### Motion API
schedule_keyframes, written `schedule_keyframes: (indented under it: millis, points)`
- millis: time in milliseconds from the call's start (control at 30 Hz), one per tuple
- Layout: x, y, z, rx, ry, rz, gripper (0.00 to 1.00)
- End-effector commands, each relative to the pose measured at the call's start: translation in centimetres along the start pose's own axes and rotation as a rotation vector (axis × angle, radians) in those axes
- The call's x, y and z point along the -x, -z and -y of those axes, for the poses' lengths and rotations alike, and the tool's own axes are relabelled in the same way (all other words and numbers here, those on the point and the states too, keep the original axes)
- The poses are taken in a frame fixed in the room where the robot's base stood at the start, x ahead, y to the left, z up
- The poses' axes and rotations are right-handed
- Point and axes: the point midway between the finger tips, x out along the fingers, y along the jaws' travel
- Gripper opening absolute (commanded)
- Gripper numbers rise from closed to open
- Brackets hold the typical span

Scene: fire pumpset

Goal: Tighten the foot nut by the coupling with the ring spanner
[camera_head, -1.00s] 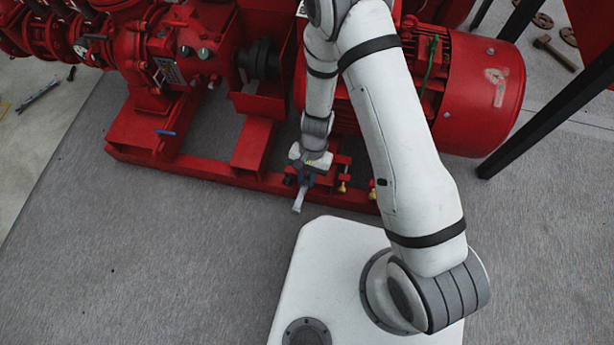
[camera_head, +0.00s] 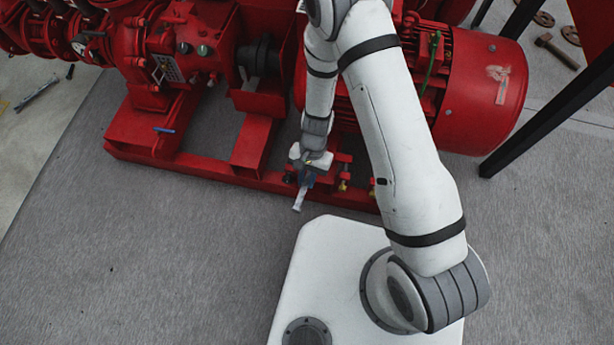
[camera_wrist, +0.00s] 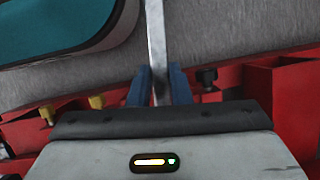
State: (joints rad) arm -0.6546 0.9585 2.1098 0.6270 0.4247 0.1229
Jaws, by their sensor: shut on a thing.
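My gripper (camera_wrist: 161,88) shows in the wrist view with its two blue fingers shut on a metal spanner (camera_wrist: 158,38). The spanner's bare shank runs up out of the top of that view. In the head view the gripper (camera_head: 305,180) is low over the front rail of the red base frame, below the red motor. The spanner (camera_head: 298,201) sticks out from it toward my base. The spanner's ring end is hidden, and I cannot tell whether it sits on a nut. The foot nut by the coupling (camera_head: 259,57) cannot be made out.
The red motor (camera_head: 478,92) and red base frame (camera_head: 215,174) lie beyond the gripper. Brass-coloured bolts (camera_wrist: 97,102) stand close by on the frame. A black post (camera_head: 545,98) slants at the right. Grey floor (camera_head: 150,260) is clear at front left.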

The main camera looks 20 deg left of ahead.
Motion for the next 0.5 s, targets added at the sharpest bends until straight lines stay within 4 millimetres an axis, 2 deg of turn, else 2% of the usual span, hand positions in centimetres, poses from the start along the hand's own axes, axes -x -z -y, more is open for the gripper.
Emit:
schedule_keyframes:
  millis: [500]
  points:
    - [-1.3,0.5,0.0,-0.001,0.001,0.0,0.0]
